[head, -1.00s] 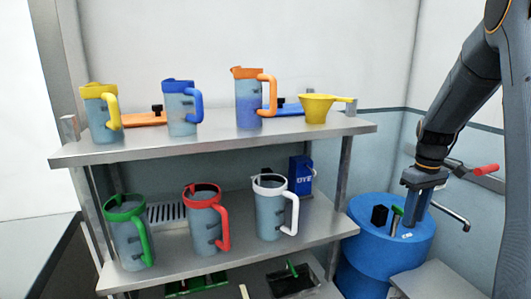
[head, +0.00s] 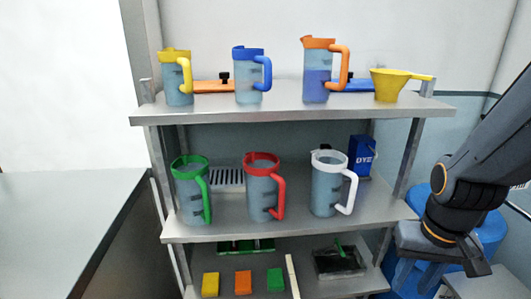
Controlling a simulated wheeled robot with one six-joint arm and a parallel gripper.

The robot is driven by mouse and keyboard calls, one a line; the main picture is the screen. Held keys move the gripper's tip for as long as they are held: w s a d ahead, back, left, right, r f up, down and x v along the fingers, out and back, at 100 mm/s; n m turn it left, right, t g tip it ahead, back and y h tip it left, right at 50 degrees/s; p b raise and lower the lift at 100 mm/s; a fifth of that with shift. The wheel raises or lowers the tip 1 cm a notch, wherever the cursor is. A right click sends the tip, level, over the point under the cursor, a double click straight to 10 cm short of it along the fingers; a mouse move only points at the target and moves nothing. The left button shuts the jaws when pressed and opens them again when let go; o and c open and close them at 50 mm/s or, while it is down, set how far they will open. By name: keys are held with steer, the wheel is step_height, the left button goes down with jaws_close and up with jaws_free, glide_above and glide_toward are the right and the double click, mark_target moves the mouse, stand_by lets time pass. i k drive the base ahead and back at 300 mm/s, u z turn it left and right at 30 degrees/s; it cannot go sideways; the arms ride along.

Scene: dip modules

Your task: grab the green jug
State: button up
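The green jug (head: 192,193) stands upright at the left end of the middle shelf. It has a clear grey body, a green rim and a green handle on its right side. My gripper (head: 425,285) is at the lower right, pointing down in front of the blue barrel and well to the right of the jug. Its fingers are partly cut off by the bottom edge of the picture, and I cannot tell how far apart they are.
On the middle shelf (head: 290,224), a red jug (head: 262,188) stands just right of the green one, then a white jug (head: 327,185) and a blue box (head: 361,155). Several jugs stand above. A blue barrel (head: 487,232) is at right; a counter (head: 60,215) is at left.

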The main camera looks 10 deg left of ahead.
mark_target(191, 174)
steer(key=u, duration=1.55)
steer(key=k, duration=0.5)
steer(key=z, duration=0.5)
steer(key=i, duration=1.1)
steer(key=u, duration=0.25)
